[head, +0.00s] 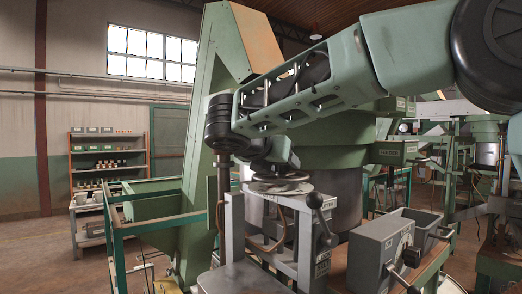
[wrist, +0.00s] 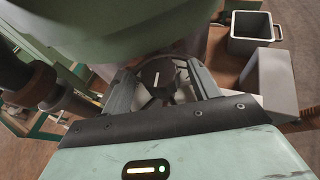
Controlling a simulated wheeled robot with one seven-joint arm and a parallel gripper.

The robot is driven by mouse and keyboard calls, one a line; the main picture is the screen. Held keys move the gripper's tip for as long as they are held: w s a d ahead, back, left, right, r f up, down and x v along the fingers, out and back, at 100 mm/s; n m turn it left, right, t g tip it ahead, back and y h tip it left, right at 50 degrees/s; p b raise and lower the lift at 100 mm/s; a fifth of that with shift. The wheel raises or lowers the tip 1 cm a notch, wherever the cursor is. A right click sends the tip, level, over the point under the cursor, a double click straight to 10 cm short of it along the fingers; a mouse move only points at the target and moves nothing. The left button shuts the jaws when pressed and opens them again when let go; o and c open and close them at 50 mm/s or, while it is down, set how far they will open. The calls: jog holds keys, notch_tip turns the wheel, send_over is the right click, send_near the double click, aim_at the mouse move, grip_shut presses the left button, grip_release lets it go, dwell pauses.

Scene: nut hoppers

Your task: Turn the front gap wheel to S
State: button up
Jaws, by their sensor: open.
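A flat round wheel (head: 281,187) lies level on top of a grey upright frame (head: 233,228), at the centre of the head view. My gripper (head: 272,176) is right above it, pointing down. No letter S is readable, and my gripper hides part of the wheel.
A grey box with a crank (head: 380,250) is at the lower right. A big green hopper (head: 325,158) stands close behind. A green rail (head: 150,225) is at the left.

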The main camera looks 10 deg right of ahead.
jog(key=b+v, duration=0.3)
jog(key=v, duration=1.3)
jog(key=shift+s, duration=0.15)
